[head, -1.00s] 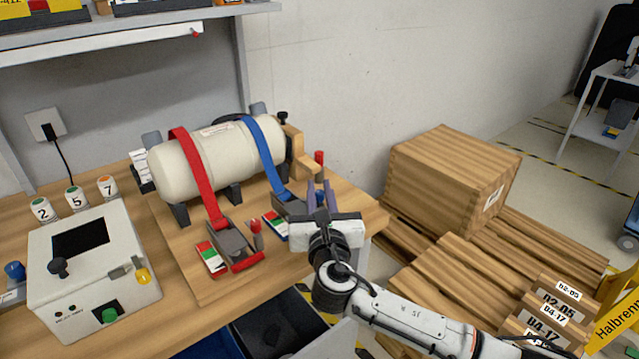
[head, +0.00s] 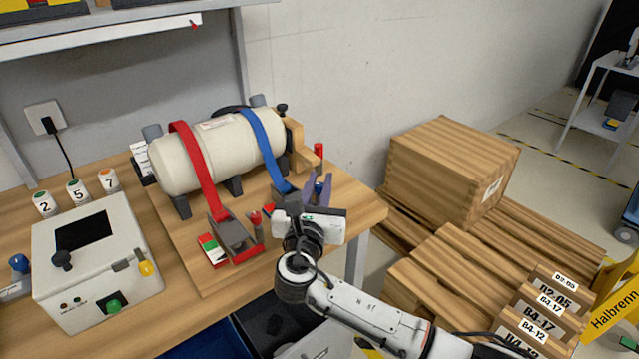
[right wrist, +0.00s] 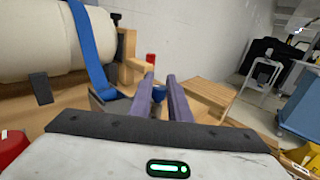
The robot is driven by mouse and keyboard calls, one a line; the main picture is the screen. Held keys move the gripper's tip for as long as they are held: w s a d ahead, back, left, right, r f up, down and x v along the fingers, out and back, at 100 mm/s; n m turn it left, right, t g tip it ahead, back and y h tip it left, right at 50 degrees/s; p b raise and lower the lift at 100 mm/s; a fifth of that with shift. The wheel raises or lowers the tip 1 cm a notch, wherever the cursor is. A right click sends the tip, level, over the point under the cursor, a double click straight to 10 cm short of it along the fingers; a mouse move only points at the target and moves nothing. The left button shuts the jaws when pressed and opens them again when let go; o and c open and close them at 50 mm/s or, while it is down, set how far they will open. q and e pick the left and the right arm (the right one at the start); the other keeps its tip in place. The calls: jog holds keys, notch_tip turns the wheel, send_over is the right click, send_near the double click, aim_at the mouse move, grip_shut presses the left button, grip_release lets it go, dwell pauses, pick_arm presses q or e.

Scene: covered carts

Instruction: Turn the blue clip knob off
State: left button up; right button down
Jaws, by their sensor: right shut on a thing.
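The blue strap (head: 265,150) runs over the cream tank (head: 180,165) down to a grey clip (head: 282,192) on the board, largely hidden behind my right gripper in the head view. My right gripper (head: 318,182) is at the clip's right end. In the right wrist view the blue knob (right wrist: 159,94) sits between the two purple fingers (right wrist: 161,82), and the gripper is shut on it. The blue strap (right wrist: 90,55) shows left of the fingers. My left gripper is not in view.
A control box (head: 95,260) stands at the left. A wooden crate (head: 450,170) and pallets are right of the bench. A red post (head: 318,151) stands behind the gripper.

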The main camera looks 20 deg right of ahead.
jog(key=c, duration=1.7)
grip_release()
jog(key=shift+o, duration=0.2)
jog(key=v, duration=1)
jog(key=shift+s, duration=0.15)
